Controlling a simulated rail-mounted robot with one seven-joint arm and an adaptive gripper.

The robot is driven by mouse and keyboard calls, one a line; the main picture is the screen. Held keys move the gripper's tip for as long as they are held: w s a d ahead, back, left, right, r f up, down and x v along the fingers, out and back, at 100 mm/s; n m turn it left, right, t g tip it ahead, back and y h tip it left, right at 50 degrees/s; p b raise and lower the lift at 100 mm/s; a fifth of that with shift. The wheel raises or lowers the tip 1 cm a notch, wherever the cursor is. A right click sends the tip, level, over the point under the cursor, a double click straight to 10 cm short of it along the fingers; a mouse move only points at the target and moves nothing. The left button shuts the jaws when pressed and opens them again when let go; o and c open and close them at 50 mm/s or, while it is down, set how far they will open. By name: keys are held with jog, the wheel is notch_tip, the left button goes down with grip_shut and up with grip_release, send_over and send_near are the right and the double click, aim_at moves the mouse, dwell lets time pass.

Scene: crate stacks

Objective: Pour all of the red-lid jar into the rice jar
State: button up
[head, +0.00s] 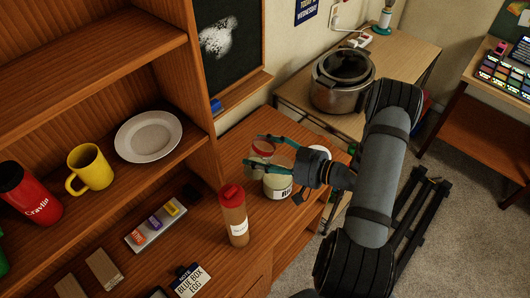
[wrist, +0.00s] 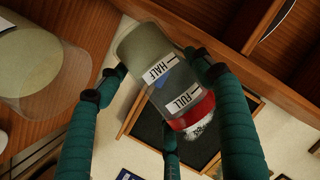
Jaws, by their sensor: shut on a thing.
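My gripper (head: 272,155) is shut on the red-lid jar (head: 262,147), a clear jar with a red top. In the wrist view the red-lid jar (wrist: 150,50) sits between the fingers (wrist: 160,85), with HALF and FULL labels and pale contents near its base. The rice jar (head: 277,187) stands on the wooden desk below, partly hidden by my gripper. In the wrist view the rice jar (wrist: 40,65) shows at the left, clear with pale contents. The held jar is apart from it there.
A red-capped bottle (head: 234,218) stands on the desk in front. A white round thing (head: 320,152) lies behind my gripper, partly hidden. A steel pot (head: 342,82) stands on the side table. Shelves with a plate (head: 148,136) and yellow mug (head: 90,167) rise at left.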

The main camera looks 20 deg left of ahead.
jog(key=shift+s+a+f+m+g+y+b, duration=0.15)
jog(key=shift+f+m+y+b, duration=0.2)
jog(key=shift+f+b, duration=0.65)
jog(key=shift+s+a+f+m+g+y+b, duration=0.2)
jog(key=shift+f+m+b, duration=0.25)
jog(key=shift+f+b, duration=0.5)
jog(key=shift+s+d+f+m+t+y+b, duration=0.1)
jog(key=shift+f+m+y+b, duration=0.3)
jog(key=shift+f+b, duration=0.55)
jog(key=shift+a+r, duration=0.1)
jog(key=shift+r, duration=0.1)
jog(key=shift+s+a+r+m+y, duration=0.15)
jog(key=shift+r+m+y, duration=0.15)
jog(key=shift+m, duration=0.2)
jog(key=shift+s+d+r+m+y, duration=0.15)
jog(key=shift+m+y, duration=0.1)
jog(key=shift+m, duration=0.25)
jog(key=shift+s+a+r+m+y+b, duration=0.2)
jog(key=shift+r+m+y, duration=0.25)
jog(key=shift+m, duration=0.45)
jog(key=shift+w+a+r+m+y+b, duration=0.1)
jog(key=shift+r+m+y+b, duration=0.25)
jog(key=shift+m, duration=0.55)
jog(key=shift+d+r+m+t+y+b, duration=0.1)
jog(key=shift+r+m+t+y+b, duration=0.3)
jog(key=shift+m, duration=0.7)
jog(key=shift+d+r+m+t+y+b, duration=0.1)
jog(key=shift+r+m+t+y, duration=0.35)
jog(key=shift+m, duration=0.65)
